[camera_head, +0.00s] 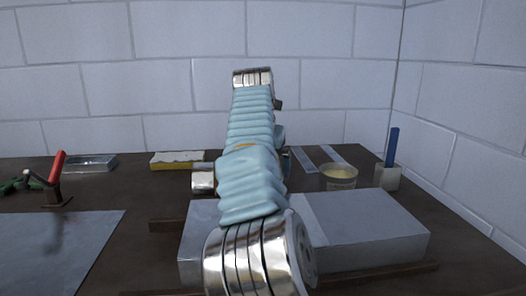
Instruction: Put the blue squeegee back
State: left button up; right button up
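A blue upright handle (393,146), which looks like the blue squeegee, stands in a pale cup (387,177) at the right back of the table. It leans slightly, and its lower end is hidden inside the cup. A pale-blue ribbed sleeve with shiny metal collars, which looks like an arm of mine, rises through the middle of the view. I cannot tell which arm it is. No gripper fingers can be made out in this view, and nothing touches the blue handle.
A round tub with pale yellow contents (339,177) stands left of the cup. A long grey metal block (375,231) lies in front, partly hidden. A metal sheet (60,250), a red-handled tool (57,167), a yellow sponge-like block (177,159) and a shallow metal tray (90,163) are at left.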

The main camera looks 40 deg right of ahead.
jog(key=v, duration=0.6)
jog(key=shift+r, duration=0.1)
dwell(0.3)
